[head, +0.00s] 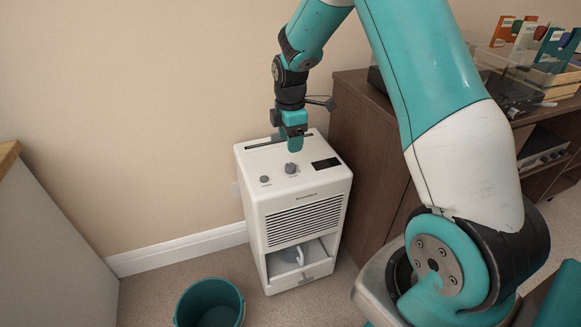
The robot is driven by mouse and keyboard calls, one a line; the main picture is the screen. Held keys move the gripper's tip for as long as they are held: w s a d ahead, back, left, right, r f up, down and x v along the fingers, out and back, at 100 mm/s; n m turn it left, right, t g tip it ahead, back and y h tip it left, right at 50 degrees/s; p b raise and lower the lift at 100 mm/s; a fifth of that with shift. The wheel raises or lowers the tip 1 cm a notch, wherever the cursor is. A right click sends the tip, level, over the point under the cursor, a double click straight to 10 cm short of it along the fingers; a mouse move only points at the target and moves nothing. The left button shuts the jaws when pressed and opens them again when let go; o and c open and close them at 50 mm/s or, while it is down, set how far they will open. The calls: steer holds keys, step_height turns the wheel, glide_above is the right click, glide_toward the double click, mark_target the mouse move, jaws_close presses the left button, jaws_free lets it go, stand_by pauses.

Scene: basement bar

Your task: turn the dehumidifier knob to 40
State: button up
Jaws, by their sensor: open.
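The white dehumidifier (307,203) stands on the floor against the wall. Two grey knobs show on its top: a larger knob (291,169) near the middle and a smaller one (265,181) to its left. A dark display panel (326,163) lies to their right. My gripper (294,147) points down just above and behind the larger knob in the picture. It is open, and I see nothing held in it. I cannot tell whether its fingers touch the knob. The knob markings and its setting are too small to read.
A teal bucket (210,303) stands on the floor in front left. A brown cabinet (366,140) stands close to the dehumidifier's right side, with a record crate (548,84) on top. A pale cabinet (48,235) is at the left edge.

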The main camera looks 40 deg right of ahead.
mark_target(290, 165)
step_height(290, 165, down, 9)
steer(key=shift+r+b, duration=0.15)
steer(key=shift+b, duration=0.55)
steer(key=c, duration=0.9)
